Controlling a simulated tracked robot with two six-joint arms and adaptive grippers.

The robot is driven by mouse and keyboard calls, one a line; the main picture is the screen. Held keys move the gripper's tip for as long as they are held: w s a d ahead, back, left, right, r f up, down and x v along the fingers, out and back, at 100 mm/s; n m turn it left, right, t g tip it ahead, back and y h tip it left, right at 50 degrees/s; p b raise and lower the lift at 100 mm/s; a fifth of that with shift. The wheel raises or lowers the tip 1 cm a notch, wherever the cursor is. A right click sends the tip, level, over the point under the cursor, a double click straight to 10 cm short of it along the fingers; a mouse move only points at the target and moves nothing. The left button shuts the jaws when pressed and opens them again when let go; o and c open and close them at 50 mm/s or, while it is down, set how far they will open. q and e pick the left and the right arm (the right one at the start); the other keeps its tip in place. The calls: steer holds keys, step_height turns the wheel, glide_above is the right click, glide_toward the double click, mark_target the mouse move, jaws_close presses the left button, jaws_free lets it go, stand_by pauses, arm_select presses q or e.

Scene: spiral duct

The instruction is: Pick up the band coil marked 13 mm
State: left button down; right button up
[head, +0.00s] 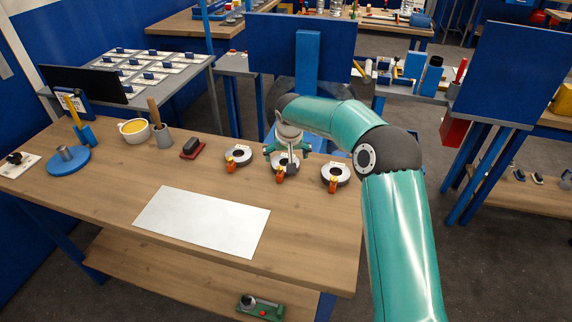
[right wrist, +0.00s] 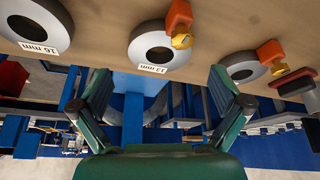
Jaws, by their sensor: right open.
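Three grey band coils with orange-and-yellow clips lie in a row on the wooden bench. The middle coil (head: 291,168) is partly hidden by my right gripper in the head view. In the right wrist view that coil (right wrist: 143,50) bears a tag that seems to read 13 mm. My right gripper (head: 286,155) is over the middle coil. In the right wrist view its two fingers (right wrist: 162,95) are spread, with nothing between them, and the coil lies beyond their tips. My left gripper is not in view.
The 16 mm coil (right wrist: 35,25) is on one side, the right coil (head: 335,174) in the head view. Another coil (head: 238,155) and a red-based block (head: 190,148) lie to the left. A pale sheet (head: 203,221) covers the front. A blue panel (head: 282,48) stands behind.

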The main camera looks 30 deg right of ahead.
steer(key=shift+w+f, duration=0.3)
steer(key=shift+f, duration=0.3)
steer(key=p+x, duration=0.1)
steer(key=x, duration=0.1)
steer(key=p+x, duration=0.1)
steer(key=x, duration=0.1)
steer(key=shift+d, duration=0.2)
steer(key=shift+w+d+f, duration=0.1)
steer(key=shift+w+f, duration=0.1)
steer(key=shift+f, duration=0.2)
steer(key=c, duration=1.2)
steer(key=shift+r, duration=0.1)
